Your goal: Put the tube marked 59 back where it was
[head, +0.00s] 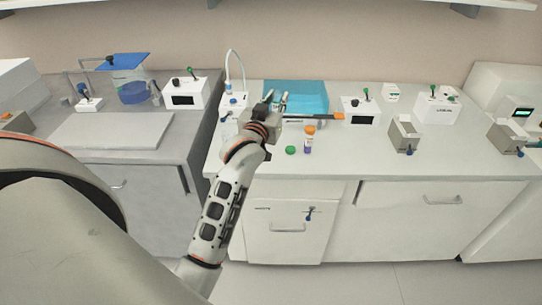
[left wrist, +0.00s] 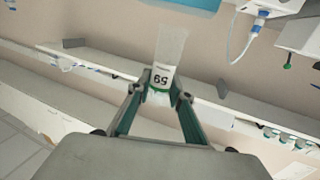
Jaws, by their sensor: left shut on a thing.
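My left gripper (head: 273,104) is over the white counter, in front of the blue tray. In the left wrist view the gripper (left wrist: 160,93) is shut on the tube marked 59 (left wrist: 168,58). The tube is pale and whitish, with a white label and a green band close to the fingers. The number 59 reads upside down in that view. In the head view the tube is too small and mixed with the fingers to make out clearly. My right gripper is not in view.
An orange-capped tube (head: 309,138) and a green cap (head: 290,150) are on the counter by the gripper. A blue tray (head: 310,92) is behind. White boxes (head: 360,111) (head: 437,108) and a metal block (head: 404,136) stand to the right. The front counter is mostly clear.

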